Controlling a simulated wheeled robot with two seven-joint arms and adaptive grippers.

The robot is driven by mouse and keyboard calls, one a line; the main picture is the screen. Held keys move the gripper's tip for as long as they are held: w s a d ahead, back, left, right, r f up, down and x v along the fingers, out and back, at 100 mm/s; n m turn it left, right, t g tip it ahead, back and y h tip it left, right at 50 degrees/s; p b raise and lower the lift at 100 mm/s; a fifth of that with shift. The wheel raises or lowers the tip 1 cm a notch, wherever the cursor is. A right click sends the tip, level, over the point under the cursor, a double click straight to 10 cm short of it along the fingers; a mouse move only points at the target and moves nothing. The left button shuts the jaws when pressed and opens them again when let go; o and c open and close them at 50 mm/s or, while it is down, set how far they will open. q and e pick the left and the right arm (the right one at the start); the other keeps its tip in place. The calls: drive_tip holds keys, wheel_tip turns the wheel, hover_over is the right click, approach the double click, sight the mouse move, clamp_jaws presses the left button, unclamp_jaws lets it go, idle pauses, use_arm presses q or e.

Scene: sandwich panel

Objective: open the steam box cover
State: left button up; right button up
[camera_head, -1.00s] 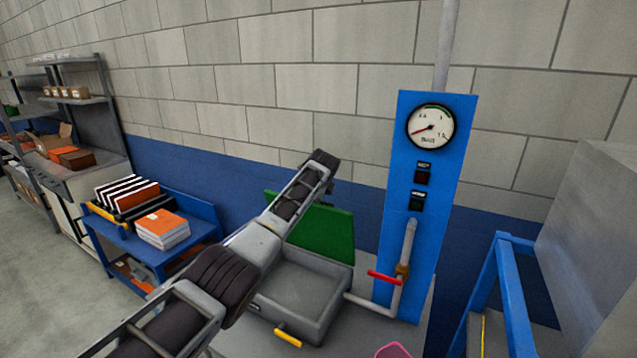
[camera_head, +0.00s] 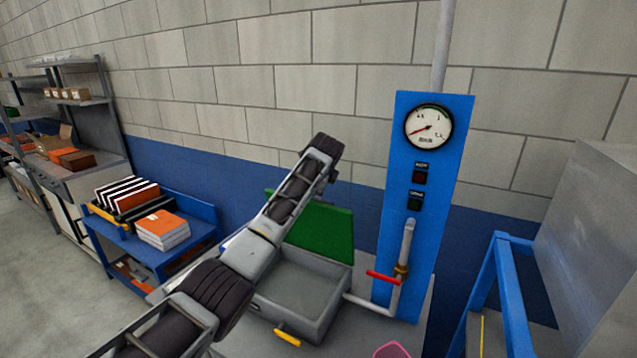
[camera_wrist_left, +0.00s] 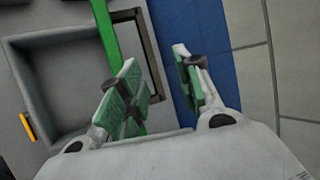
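The steam box (camera_head: 305,290) is a grey open-topped tray with a yellow handle (camera_head: 287,338) on its front. Its green cover (camera_head: 322,232) stands raised at the back edge, and the box's empty inside shows. In the left wrist view the box (camera_wrist_left: 70,80) is at left and the cover (camera_wrist_left: 104,30) appears nearly edge-on, as a narrow green strip. My left gripper (camera_wrist_left: 160,88) is open there, its green-padded fingers apart; the cover strip passes behind the left finger. I cannot tell whether they touch. In the head view my left arm crosses the box's left side and its fingers are not discernible.
A blue panel (camera_head: 402,255) with a gauge (camera_head: 428,127) stands right of the box, with a pipe and red valve handle (camera_head: 383,277). A blue frame (camera_head: 511,300) is at right. A block wall is behind.

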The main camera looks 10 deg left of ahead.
use_arm(q)
drive_tip(key=shift+v, duration=1.9)
drive_tip(key=shift+s+a, duration=0.1)
